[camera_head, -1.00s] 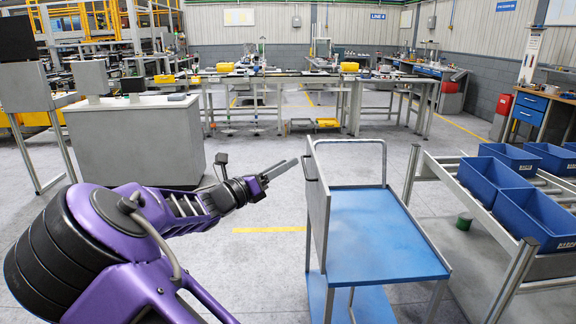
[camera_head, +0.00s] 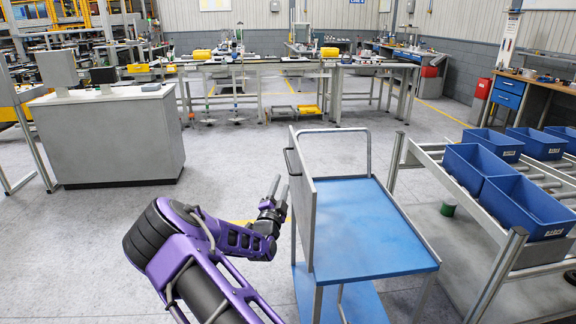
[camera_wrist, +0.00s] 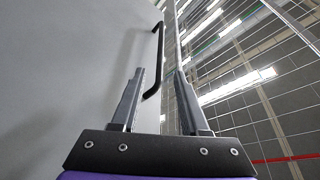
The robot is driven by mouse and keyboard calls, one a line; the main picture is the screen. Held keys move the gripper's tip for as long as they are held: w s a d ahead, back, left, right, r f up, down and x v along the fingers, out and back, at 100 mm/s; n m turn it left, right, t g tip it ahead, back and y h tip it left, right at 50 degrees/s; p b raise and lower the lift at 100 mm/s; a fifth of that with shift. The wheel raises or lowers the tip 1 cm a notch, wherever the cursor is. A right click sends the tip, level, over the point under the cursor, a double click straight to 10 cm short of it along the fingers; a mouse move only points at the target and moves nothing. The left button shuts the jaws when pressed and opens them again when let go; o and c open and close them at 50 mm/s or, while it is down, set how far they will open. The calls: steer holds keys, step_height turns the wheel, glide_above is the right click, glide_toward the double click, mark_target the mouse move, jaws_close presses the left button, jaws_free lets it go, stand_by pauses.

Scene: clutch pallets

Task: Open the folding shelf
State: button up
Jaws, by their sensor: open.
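The cart's upright grey panel (camera_head: 305,215) stands on the left side of its blue shelf (camera_head: 365,228). I take this panel to be the folding shelf; it hangs vertical. A black handle (camera_head: 291,162) is on the panel's left face. My gripper (camera_head: 280,186) is beside that face, just below the handle, with fingers pointing up. In the wrist view, the panel fills the left side and the handle (camera_wrist: 156,62) shows beyond the fingertips. My gripper (camera_wrist: 157,78) is open, with the handle's lower end appearing between the fingers. I cannot tell the depth between them.
A rack with blue bins (camera_head: 528,205) stands close right of the cart. A grey cabinet (camera_head: 110,140) is at the left, and a long workbench (camera_head: 255,70) crosses the back. The floor between cabinet and cart is clear.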

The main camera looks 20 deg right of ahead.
mark_target(288, 162)
steer(key=x, duration=1.1)
jaws_close()
stand_by(1.2)
